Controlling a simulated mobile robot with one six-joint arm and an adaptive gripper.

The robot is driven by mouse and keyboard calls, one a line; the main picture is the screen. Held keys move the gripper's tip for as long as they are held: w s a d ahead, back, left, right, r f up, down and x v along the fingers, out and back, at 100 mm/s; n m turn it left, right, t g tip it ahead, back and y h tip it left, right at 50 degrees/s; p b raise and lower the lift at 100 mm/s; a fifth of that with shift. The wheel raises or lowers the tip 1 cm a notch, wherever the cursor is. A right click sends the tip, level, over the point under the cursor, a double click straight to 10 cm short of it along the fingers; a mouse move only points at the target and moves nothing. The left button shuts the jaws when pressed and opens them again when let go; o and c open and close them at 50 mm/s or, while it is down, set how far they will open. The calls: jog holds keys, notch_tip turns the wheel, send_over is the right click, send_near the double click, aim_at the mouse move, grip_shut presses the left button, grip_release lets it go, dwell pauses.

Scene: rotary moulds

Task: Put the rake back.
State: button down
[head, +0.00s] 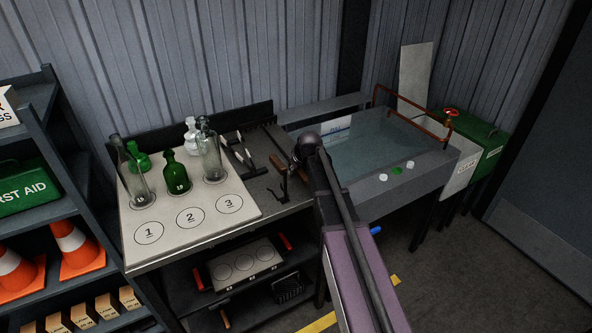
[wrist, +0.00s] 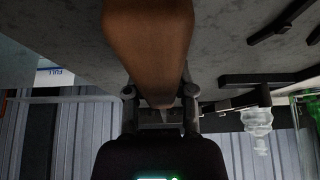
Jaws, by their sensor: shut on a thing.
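My gripper (wrist: 160,98) is shut on a brown wooden piece (wrist: 148,45), which I take to be the rake's handle. It fills the upper middle of the wrist view, and its far end and any tines are out of that view. In the head view my arm reaches to the bench between the stand and the water tank, and a dark and brown tool (head: 283,188) shows just left of the arm's end. My arm hides part of it. A black stand (head: 240,153) is on the bench to the left.
A white board (head: 200,222) with numbered circles holds glass bottles, including a green one (head: 176,172). A water tank (head: 430,170) with a copper rail stands to the right. A lower shelf holds a tray (head: 241,264) with red handles. A shelf unit (head: 55,140) with cones stands left.

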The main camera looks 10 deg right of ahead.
jog(key=shift+f, duration=0.15)
jog(key=shift+c, duration=2.4)
grip_release()
jog(key=shift+o, duration=0.5)
jog(key=shift+w+f, duration=0.1)
jog(key=shift+w, duration=0.05)
jog(key=shift+r, duration=0.2)
